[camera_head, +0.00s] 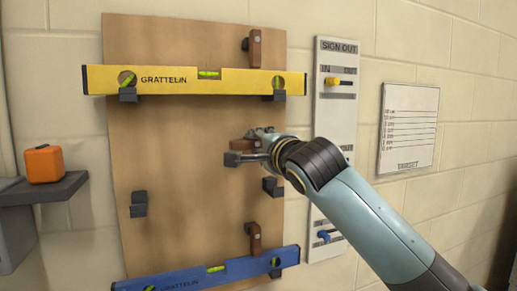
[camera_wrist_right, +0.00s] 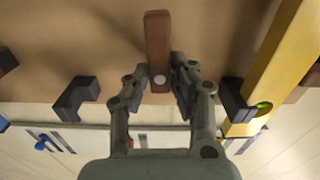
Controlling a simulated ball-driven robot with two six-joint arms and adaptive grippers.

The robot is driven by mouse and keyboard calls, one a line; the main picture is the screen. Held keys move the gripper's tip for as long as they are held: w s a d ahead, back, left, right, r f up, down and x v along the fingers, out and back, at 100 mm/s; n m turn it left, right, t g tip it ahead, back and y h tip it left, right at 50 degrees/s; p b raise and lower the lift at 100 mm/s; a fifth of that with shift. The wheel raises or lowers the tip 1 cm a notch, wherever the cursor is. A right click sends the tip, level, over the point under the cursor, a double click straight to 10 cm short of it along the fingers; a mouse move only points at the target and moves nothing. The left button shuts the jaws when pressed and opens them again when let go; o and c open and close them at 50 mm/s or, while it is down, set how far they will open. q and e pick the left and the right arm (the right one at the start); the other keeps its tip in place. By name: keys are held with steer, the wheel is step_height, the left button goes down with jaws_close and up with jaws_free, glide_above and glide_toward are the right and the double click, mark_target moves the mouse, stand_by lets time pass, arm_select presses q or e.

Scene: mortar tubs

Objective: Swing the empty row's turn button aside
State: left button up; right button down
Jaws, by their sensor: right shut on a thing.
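The empty row is the middle one, with two bare dark hooks, a left one (camera_head: 138,204) and a right one (camera_head: 272,187). Its brown wooden turn button (camera_head: 242,146) lies about level, pointing left, partly hidden by my right gripper (camera_head: 243,150). In the right wrist view the turn button (camera_wrist_right: 158,40) stands between the fingers of my right gripper (camera_wrist_right: 160,78), which is shut on it near its pale pivot screw. My left gripper is out of view.
A yellow level (camera_head: 225,82) rests on hooks above, its turn button (camera_head: 254,48) upright. A blue level (camera_head: 235,269) sits below, with another upright turn button (camera_head: 254,238). A sign-out board (camera_head: 336,110) hangs right of the wooden panel (camera_head: 185,165). An orange box (camera_head: 44,164) stands on a shelf at left.

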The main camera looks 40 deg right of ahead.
steer(key=shift+m, duration=0.3)
steer(key=c, duration=1.2)
jaws_free()
steer(key=shift+o, duration=0.2)
steer(key=v, duration=1.2)
